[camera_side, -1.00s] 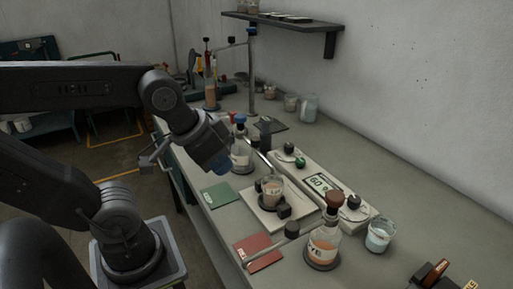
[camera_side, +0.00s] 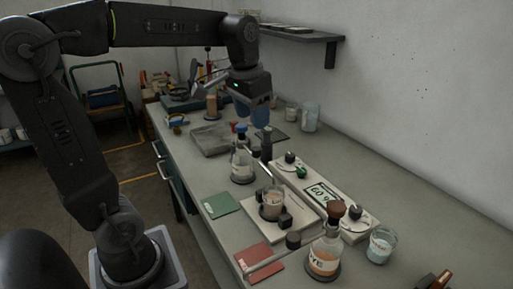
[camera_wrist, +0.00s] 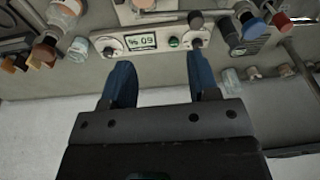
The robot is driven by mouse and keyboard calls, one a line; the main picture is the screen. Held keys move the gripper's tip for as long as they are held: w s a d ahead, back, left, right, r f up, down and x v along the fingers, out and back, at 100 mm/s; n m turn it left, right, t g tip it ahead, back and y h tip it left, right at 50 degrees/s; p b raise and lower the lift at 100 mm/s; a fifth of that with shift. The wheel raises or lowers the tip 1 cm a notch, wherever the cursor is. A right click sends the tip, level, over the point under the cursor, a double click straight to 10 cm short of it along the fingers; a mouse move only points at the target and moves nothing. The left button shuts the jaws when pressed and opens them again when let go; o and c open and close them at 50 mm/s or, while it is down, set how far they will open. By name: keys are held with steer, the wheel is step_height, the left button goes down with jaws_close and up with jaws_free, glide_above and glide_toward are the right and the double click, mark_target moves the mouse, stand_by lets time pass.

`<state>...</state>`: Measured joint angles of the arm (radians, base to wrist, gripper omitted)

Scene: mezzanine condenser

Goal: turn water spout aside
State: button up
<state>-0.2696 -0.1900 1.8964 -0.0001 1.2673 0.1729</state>
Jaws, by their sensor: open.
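A dark upright post (camera_side: 267,146) stands on the bench, and a thin pale tube (camera_side: 264,172) slants from it towards the beaker (camera_side: 271,203); this looks like the water spout. My gripper (camera_side: 252,112) hangs above and slightly left of the post's top in the side view, blue fingers pointing down. It is open and empty, apparently apart from the post. In the wrist view my gripper (camera_wrist: 158,68) shows a wide gap between its fingers, with a control panel beyond. I cannot surely pick out the spout there.
A blue-capped bottle (camera_side: 242,163) stands just left of the post. The long control panel (camera_side: 299,178) has a display and knobs. A dye flask (camera_side: 325,250) and glass beaker (camera_side: 380,245) stand nearer. Green (camera_side: 221,204) and red (camera_side: 259,261) booklets lie along the front edge.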

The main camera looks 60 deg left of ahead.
steer(key=g, duration=0.2)
glide_above(256, 148)
steer(key=shift+h, duration=0.3)
step_height(256, 148, down, 14)
steer(key=shift+w+r, duration=0.1)
steer(key=shift+c, duration=0.4)
steer(key=shift+n, duration=0.3)
jaws_close()
